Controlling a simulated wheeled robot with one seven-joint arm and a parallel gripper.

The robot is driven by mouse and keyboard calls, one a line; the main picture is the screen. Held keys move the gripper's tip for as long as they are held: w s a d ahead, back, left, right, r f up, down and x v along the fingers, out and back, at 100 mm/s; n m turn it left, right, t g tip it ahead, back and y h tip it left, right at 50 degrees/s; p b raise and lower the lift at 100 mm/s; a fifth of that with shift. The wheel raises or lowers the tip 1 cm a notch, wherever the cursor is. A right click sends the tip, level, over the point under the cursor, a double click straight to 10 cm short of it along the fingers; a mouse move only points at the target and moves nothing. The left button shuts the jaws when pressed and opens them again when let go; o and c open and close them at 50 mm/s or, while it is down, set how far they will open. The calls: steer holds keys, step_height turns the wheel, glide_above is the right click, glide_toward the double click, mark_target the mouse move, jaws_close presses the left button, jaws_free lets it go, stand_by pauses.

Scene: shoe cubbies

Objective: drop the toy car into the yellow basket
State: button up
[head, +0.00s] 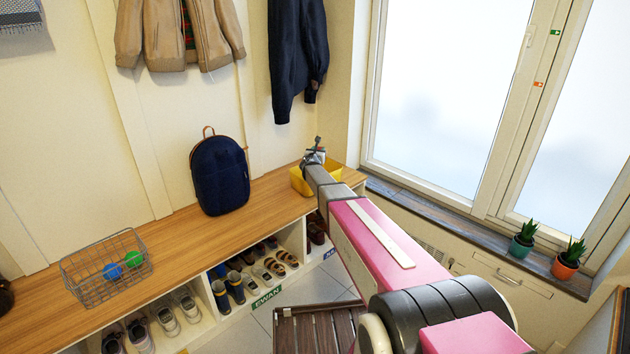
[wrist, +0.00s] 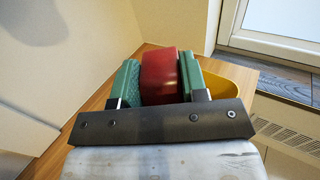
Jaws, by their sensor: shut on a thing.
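My gripper (wrist: 160,88) is shut on the toy car (wrist: 160,68), a red shape between its two green finger pads in the wrist view. Only part of the car shows, and its far end is hidden. The yellow basket (head: 299,184) stands at the right end of the wooden bench in the head view, partly covered by my arm. My gripper (head: 315,154) is over or just beyond the basket there; the height between them is hard to tell. In the wrist view the basket (wrist: 232,92) shows behind and right of the right finger.
The wooden bench (head: 165,243) holds a dark blue backpack (head: 220,175) and a wire basket (head: 105,270) with blue and green balls. Coats hang above. Shoes fill the cubbies below. A window sill (head: 440,225) with two potted plants is on the right.

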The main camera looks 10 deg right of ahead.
steer(key=shift+f, duration=1)
steer(key=o, duration=1)
steer(key=shift+o, duration=0.2)
steer(key=shift+s, duration=0.1)
steer(key=v, duration=1)
steer(key=shift+s+a, duration=0.15)
steer(key=shift+s, duration=0.2)
